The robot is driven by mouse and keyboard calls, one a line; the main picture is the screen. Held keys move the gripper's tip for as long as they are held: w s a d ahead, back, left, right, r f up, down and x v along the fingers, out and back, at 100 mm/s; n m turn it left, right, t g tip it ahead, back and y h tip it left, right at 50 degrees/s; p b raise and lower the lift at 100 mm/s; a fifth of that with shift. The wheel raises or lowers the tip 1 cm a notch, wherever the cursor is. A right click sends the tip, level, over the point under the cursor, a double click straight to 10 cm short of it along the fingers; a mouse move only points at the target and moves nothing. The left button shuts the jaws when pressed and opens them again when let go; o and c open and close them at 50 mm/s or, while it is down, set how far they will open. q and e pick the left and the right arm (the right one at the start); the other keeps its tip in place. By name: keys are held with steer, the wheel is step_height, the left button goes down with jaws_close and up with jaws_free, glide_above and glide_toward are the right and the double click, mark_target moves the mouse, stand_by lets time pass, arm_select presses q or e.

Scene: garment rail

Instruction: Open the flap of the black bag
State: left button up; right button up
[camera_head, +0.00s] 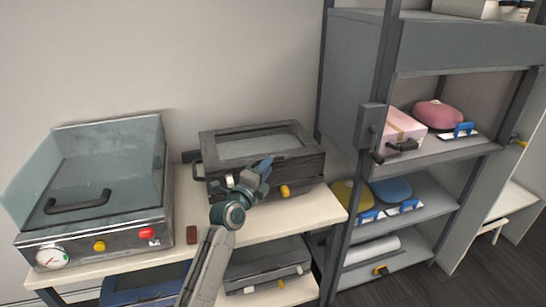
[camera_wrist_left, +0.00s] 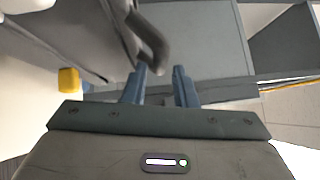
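No black bag with a flap can be made out. The nearest match is a black box-shaped case (camera_head: 310,161) with a grey glassy panel on top, closed, on the light table. It has a yellow knob (camera_head: 285,191) and a white knob (camera_head: 229,181) at its front. My left gripper (camera_head: 262,168) is in front of the case and overlaps its front face. In the left wrist view its two blue fingers (camera_wrist_left: 161,82) stand apart with nothing between them. A dark curved handle (camera_wrist_left: 152,42) is just beyond the fingertips; contact cannot be told. My right gripper is out of view.
A steel machine with a clear lid (camera_head: 105,150) and a gauge stands at the left of the table (camera_head: 320,207). A small red-brown block (camera_head: 191,238) lies between. A grey shelf rack (camera_head: 348,75) with boxes and pouches rises close on the right. Grey and blue cases sit below.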

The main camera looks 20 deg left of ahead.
arm_select(q)
steer(key=shift+p+x, duration=0.4)
steer(key=shift+x, duration=1.8)
jaws_close()
